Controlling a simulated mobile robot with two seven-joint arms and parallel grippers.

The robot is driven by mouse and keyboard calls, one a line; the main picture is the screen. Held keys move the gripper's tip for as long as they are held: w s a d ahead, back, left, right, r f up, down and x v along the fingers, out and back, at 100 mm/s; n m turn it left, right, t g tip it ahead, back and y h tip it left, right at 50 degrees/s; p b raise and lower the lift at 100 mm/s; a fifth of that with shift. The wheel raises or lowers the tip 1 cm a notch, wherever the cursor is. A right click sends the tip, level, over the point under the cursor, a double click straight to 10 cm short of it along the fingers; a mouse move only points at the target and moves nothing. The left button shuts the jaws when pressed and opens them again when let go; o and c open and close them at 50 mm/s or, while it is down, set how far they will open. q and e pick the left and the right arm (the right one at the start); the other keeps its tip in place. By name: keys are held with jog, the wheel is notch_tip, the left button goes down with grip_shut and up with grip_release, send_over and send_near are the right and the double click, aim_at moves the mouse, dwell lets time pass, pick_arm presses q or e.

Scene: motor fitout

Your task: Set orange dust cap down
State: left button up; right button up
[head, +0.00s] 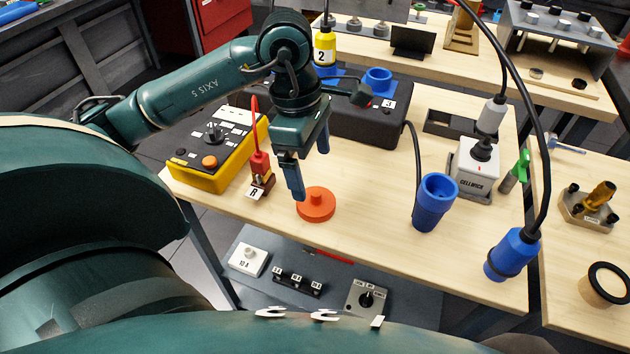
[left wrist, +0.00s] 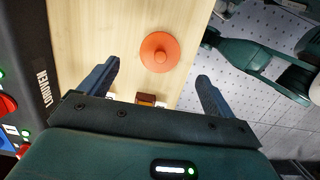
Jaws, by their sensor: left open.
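The orange dust cap (head: 316,205) is a round disc with a small raised knob, lying on the wooden table near its front edge. In the left wrist view the dust cap (left wrist: 160,52) lies on the wood beyond the fingertips, between their lines. My left gripper (head: 310,168) is open, with its fingers pointing down just above and behind the cap. The gripper (left wrist: 157,82) holds nothing between its blue fingers. My right gripper is not seen.
A red probe in a holder marked R (head: 261,172) stands left of the cap, beside a yellow meter (head: 213,150). A black box (head: 365,122) is behind. A blue socket (head: 434,202) and a grey Cellwick unit (head: 474,168) stand right. Wood between cap and socket is clear.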

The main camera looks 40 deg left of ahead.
pick_arm(q)
jog(key=r, duration=0.4)
jog(key=shift+s+a+r, duration=0.1)
jog(key=shift+a+r, duration=0.25)
jog(key=shift+r, duration=0.05)
